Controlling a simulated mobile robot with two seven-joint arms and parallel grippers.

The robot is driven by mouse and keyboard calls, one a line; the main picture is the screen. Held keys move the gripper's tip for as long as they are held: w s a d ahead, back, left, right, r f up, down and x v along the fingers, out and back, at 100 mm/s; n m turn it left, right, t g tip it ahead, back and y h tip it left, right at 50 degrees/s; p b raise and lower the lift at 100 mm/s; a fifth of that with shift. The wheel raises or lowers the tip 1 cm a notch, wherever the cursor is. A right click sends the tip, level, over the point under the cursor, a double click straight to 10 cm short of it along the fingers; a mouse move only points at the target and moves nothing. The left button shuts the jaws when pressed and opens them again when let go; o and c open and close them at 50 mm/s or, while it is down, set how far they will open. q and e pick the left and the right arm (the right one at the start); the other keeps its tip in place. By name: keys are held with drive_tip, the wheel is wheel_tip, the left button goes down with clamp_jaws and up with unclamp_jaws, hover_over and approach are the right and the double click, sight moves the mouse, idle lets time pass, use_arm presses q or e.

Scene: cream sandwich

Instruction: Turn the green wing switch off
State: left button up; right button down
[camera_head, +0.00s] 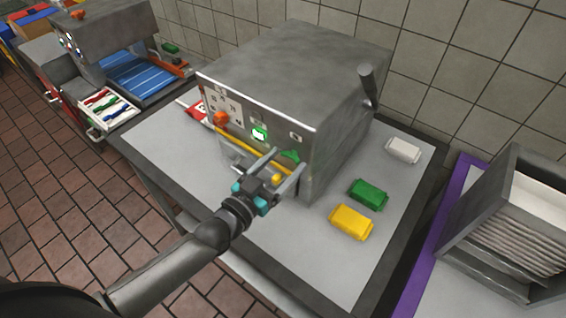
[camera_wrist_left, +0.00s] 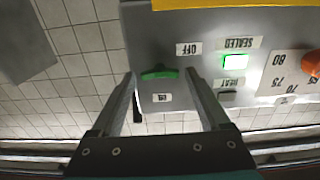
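The green wing switch (camera_head: 291,155) is on the front panel of the grey metal machine (camera_head: 290,70), near the panel's right end. In the left wrist view the switch (camera_wrist_left: 159,74) lies roughly crosswise, between an OFF label and another small label, both upside down. My left gripper (camera_head: 288,159) is open in front of the panel. Its fingers (camera_wrist_left: 160,75) show on either side of the switch; I cannot tell whether they touch it. A green lamp (camera_wrist_left: 235,62) beside the switch is lit. My right gripper is not in view.
An orange knob (camera_head: 220,118) and a yellow bar (camera_head: 240,143) are on the machine front. White (camera_head: 403,150), green (camera_head: 368,194) and yellow (camera_head: 351,221) packs lie on the table to the right. A grey rack (camera_head: 510,225) stands farther right.

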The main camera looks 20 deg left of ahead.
use_arm(q)
drive_tip(key=shift+o, duration=0.8)
drive_tip(key=shift+s, duration=0.15)
drive_tip(key=b+v, duration=0.1)
drive_tip(key=v, duration=1.4)
